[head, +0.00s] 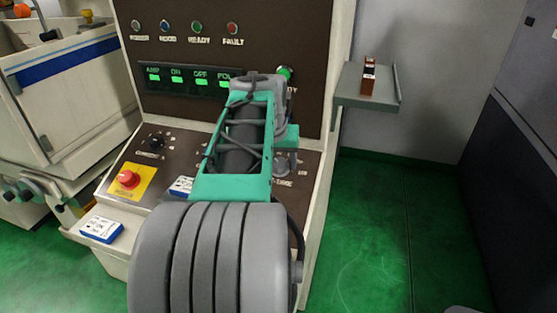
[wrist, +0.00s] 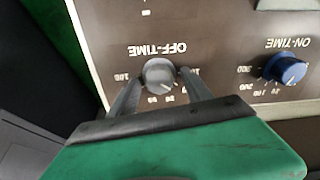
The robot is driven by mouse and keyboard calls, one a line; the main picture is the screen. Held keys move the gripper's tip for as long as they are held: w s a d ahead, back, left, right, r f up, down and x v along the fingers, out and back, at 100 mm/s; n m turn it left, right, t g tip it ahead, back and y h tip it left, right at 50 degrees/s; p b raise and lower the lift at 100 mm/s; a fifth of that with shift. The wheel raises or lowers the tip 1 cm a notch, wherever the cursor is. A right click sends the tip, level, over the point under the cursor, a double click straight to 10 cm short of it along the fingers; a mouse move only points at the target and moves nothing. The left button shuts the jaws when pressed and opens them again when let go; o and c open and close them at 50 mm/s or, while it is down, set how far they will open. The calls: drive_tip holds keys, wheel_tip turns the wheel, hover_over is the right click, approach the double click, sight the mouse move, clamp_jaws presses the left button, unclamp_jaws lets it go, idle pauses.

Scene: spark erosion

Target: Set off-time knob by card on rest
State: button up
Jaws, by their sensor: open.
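The grey off-time knob (wrist: 159,73) sits on the brown panel under the upside-down OFF-TIME label in the wrist view. Its light pointer mark and scale numbers show, some hidden by the fingers. My gripper (wrist: 158,82) is open, with one finger on each side of the knob; I cannot tell whether they touch it. In the head view my arm hides most of that area. A white and blue card (head: 102,229) lies on the ledge at the console's front left. Another white and blue card (head: 182,187) lies on the sloped panel, partly behind my arm. Their writing is too small to read.
The blue on-time knob (wrist: 279,68) is right of the off-time knob in the wrist view. A red emergency button (head: 129,179) on yellow and a black knob (head: 153,143) are on the panel's left. A side shelf (head: 350,85) holds a brown object (head: 368,76). Green floor at right is clear.

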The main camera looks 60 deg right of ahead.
drive_tip(key=shift+c, duration=0.5)
clamp_jaws()
